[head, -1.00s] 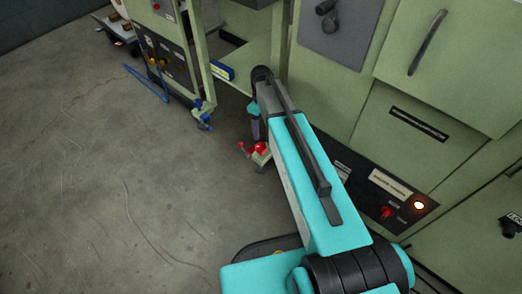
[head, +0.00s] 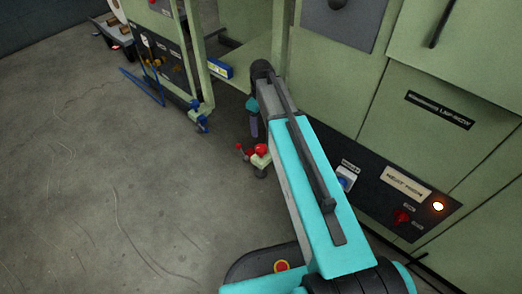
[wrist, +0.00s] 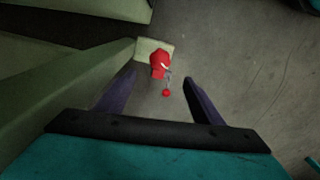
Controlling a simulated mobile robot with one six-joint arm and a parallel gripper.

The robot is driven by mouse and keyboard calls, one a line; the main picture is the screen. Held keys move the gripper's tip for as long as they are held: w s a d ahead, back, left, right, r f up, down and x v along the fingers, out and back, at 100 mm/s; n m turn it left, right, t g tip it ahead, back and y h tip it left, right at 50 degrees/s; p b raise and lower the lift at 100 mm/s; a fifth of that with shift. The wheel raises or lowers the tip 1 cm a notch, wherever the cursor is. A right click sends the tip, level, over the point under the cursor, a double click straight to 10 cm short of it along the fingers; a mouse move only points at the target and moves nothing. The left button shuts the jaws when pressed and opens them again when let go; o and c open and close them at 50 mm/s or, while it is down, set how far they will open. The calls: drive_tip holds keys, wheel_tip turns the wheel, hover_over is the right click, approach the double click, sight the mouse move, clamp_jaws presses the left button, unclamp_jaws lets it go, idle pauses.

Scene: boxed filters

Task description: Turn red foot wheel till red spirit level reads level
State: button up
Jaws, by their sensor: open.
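The red foot wheel (head: 261,149) is a small red part on a pale green foot block at the cabinet's lower corner. A thin rod with a red ball (head: 240,147) sticks out to its left. In the wrist view the red wheel (wrist: 160,62) lies ahead between the fingers, with the red ball (wrist: 166,92) nearer to me. My gripper (head: 254,130) points down just above the wheel. In the wrist view my gripper (wrist: 160,80) has its two purple fingers apart with nothing held. I cannot make out a red spirit level in either view.
Green cabinets fill the right side. The grey floor (head: 100,190) at left is open.

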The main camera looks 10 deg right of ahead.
sight(261, 147)
drive_tip(key=shift+f, duration=0.2)
idle(0.3)
drive_tip(key=shift+f+b, duration=3.2)
drive_tip(key=shift+f, duration=3.6)
drive_tip(key=c, duration=1)
